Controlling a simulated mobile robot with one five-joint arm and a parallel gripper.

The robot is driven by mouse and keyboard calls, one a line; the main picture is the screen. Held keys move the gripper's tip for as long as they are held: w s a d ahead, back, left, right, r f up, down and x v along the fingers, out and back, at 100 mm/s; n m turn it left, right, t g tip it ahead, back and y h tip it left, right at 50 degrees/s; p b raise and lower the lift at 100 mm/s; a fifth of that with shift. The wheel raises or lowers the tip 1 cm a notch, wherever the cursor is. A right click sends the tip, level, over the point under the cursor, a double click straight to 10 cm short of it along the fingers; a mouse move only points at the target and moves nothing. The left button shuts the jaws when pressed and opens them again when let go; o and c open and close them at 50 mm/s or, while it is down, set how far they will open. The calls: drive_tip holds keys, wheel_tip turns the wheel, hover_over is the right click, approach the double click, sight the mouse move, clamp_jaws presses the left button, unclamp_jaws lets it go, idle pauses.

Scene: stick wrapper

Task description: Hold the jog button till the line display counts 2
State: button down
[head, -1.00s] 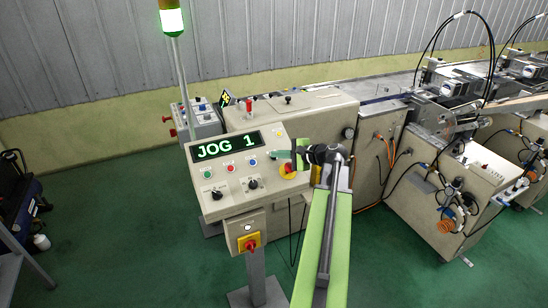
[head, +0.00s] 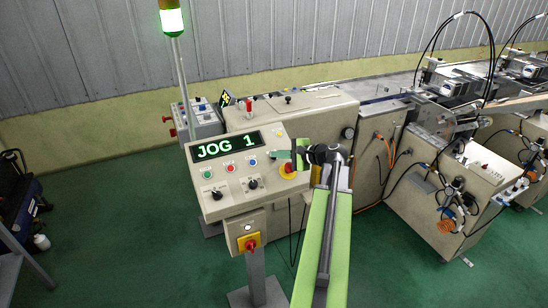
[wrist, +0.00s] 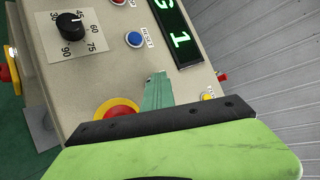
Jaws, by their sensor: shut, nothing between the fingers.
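The line display (head: 227,146) on the tilted control panel reads "JOG 1" in green; part of it also shows in the wrist view (wrist: 178,35). My gripper (head: 274,154) is over the panel's right side, just right of the display. In the wrist view its green fingers (wrist: 157,88) are together and empty, with the tip low over the panel. A small yellow button (wrist: 208,96) shows right of the fingers, partly behind the black finger mount. I cannot read which button is jog, or tell whether the fingertip touches the panel or hides a button.
A red mushroom button on a yellow base (wrist: 117,111) sits close left of my fingers. A blue button (wrist: 135,39), a red button (head: 231,168), a green button (head: 207,174) and two black knobs are on the panel. The wrapper machine stands behind and right.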

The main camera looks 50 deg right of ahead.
drive_tip(key=shift+s+a+r+p, duration=0.15)
drive_tip(key=shift+s+r+p, duration=0.2)
drive_tip(key=shift+r+p, duration=0.35)
drive_tip(key=r+p, duration=0.1)
drive_tip(key=s+r+p, duration=0.1)
drive_tip(key=r+p, duration=0.1)
drive_tip(key=s+a+r+p, duration=0.1)
drive_tip(key=shift+s+r, duration=0.1)
drive_tip(key=shift+r, duration=0.1)
drive_tip(key=shift+d, duration=0.1)
idle(0.3)
